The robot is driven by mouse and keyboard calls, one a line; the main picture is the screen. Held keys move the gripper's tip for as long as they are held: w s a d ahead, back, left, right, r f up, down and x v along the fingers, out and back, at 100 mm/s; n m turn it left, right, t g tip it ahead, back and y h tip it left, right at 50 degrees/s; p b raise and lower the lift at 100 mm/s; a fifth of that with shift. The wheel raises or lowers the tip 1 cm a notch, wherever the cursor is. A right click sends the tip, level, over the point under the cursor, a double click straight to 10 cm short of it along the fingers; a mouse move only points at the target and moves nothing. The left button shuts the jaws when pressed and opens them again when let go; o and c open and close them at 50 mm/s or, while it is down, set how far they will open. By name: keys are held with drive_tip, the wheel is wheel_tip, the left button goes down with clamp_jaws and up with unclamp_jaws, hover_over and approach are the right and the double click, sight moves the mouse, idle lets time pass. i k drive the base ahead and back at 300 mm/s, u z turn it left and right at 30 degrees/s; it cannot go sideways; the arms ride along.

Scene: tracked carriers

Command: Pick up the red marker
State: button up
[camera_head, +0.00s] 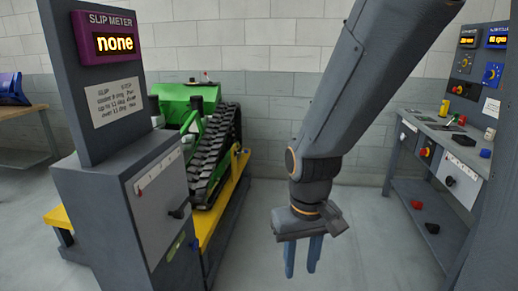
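My gripper (301,271) hangs in the middle of the view, pointing down, with its two blue fingers apart and nothing between them. It is in the open space between the tracked machine and the right-hand bench, apart from both. No object is clearly recognisable as the red marker. A small red object (417,204) lies on the lower shelf of the right-hand bench.
A grey slip meter cabinet (100,222) reading "none" stands at left. Behind it, a green tracked machine (190,101) sits on a yellow-edged stand. The right-hand bench (410,117) holds several small items under a control panel. The floor between is clear.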

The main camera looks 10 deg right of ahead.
sight(462, 121)
drive_tip(key=z, duration=0.45)
drive_tip(key=i, duration=1.75)
drive_tip(key=z, duration=1.35)
drive_tip(key=i, duration=0.75)
drive_tip(key=u, duration=0.05)
drive_tip(key=k, duration=1.25)
drive_tip(key=u, duration=0.85)
drive_tip(key=i, duration=3.05)
drive_tip(key=z, duration=1.2)
drive_tip(key=i, duration=0.8)
drive_tip(key=z, duration=1.55)
drive_tip(key=i, duration=0.8)
drive_tip(key=z, duration=0.15)
